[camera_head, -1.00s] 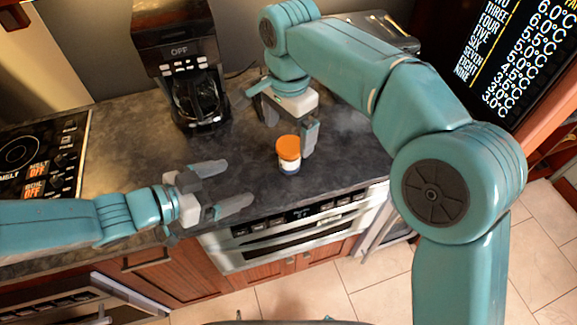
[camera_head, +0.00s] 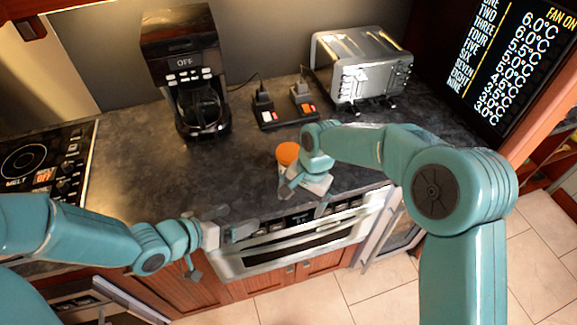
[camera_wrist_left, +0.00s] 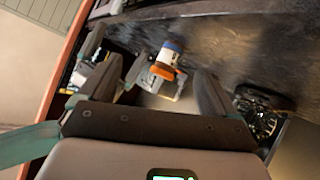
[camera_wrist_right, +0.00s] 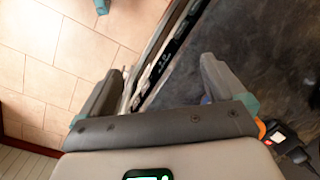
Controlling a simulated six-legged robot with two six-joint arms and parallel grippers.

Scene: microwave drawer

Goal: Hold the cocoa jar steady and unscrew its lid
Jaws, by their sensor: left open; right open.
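The cocoa jar with its orange lid (camera_head: 288,154) stands on the dark counter, its lower part hidden behind my right gripper. The left wrist view shows its white and blue body (camera_wrist_left: 171,50) ahead, between the fingers in the picture but apart from them. My left gripper (camera_head: 236,223) is open and empty at the counter's front edge, left of and nearer than the jar. My right gripper (camera_head: 303,197) is open just in front of the jar.
A coffee maker (camera_head: 185,70) stands behind left, a silver toaster (camera_head: 362,68) behind right. A cooktop (camera_head: 45,160) is at the left. An oven front (camera_head: 300,245) lies below the counter edge. The counter left of the jar is clear.

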